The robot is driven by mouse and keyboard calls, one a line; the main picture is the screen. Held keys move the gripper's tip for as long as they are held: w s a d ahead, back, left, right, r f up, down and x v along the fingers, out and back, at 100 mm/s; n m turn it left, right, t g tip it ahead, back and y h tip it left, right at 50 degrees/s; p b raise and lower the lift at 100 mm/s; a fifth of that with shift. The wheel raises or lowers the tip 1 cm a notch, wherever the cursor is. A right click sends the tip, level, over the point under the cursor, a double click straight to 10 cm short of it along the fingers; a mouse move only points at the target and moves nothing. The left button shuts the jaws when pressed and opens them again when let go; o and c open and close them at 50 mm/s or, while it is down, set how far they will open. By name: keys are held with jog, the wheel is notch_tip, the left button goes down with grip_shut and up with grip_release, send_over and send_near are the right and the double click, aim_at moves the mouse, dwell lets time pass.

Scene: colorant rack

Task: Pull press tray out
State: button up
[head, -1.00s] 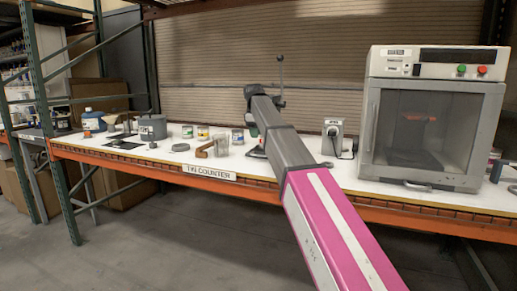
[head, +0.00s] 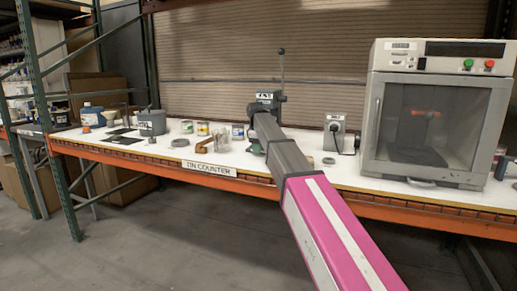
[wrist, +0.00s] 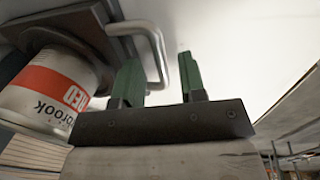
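The press (head: 268,97) stands on the counter in the head view, with a dark upright lever. My arm covers most of its lower part. In the wrist view, the dark press tray (wrist: 92,18) is at the top left with a silver bar handle (wrist: 158,45). A can with a white and red label (wrist: 45,90) is against the tray's dark plate. My gripper (wrist: 160,80) is open, with two green fingers. The handle's outer bar appears between the fingers; contact cannot be told. My fingers are hidden in the head view.
A glass-fronted cabinet (head: 432,115) stands on the right of the white counter (head: 350,177). A small grey device (head: 335,131) is right of the press. Several cans, a grey pot (head: 152,122) and a blue container (head: 92,117) stand to the left.

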jog(key=shift+f, duration=0.2)
grip_shut()
jog(key=s+a, duration=0.2)
jog(key=s, duration=0.3)
jog(key=s+a, duration=0.1)
jog(key=s, duration=0.4)
jog(key=s+a, duration=0.2)
jog(key=s, duration=0.3)
jog(key=shift+s+a, duration=0.15)
jog(key=shift+a, duration=0.15)
grip_release()
jog(key=shift+r, duration=0.1)
notch_tip(320, 180, up, 10)
jog(key=s, duration=0.1)
jog(key=shift+s+a+r, duration=0.25)
jog(key=shift+s+a, duration=0.05)
jog(key=shift+s, duration=0.1)
